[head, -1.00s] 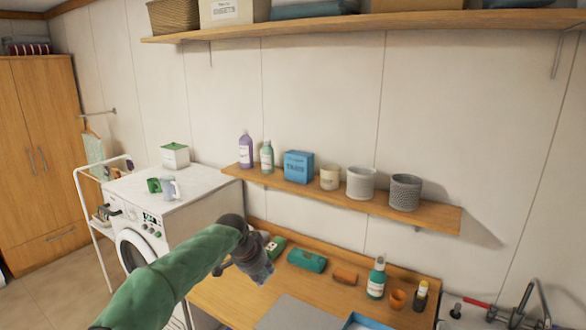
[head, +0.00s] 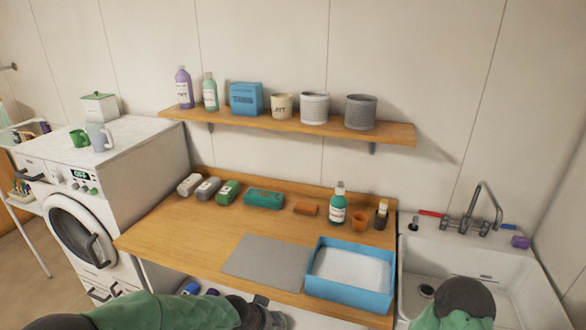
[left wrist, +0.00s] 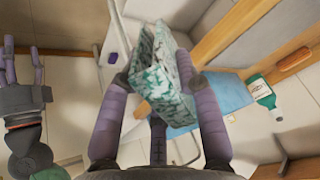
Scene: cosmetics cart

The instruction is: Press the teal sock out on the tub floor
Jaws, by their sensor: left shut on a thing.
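My left gripper (left wrist: 160,75) is shut on a teal and white patterned sock (left wrist: 160,50) in the left wrist view; the folded cloth stands up between the two fingers. In the head view my left gripper (head: 268,316) is at the bottom edge, low in front of the counter, and the sock cannot be made out there. My right gripper (left wrist: 24,65) shows at the left of the left wrist view, its fingers apart and empty. A white basin (head: 480,269) stands at the right of the head view. A blue tub (head: 349,286) with a white floor sits on the counter beside it.
A faucet (head: 485,208) rises behind the basin. A shelf (head: 290,128) runs above; a washing machine (head: 90,215) stands left.

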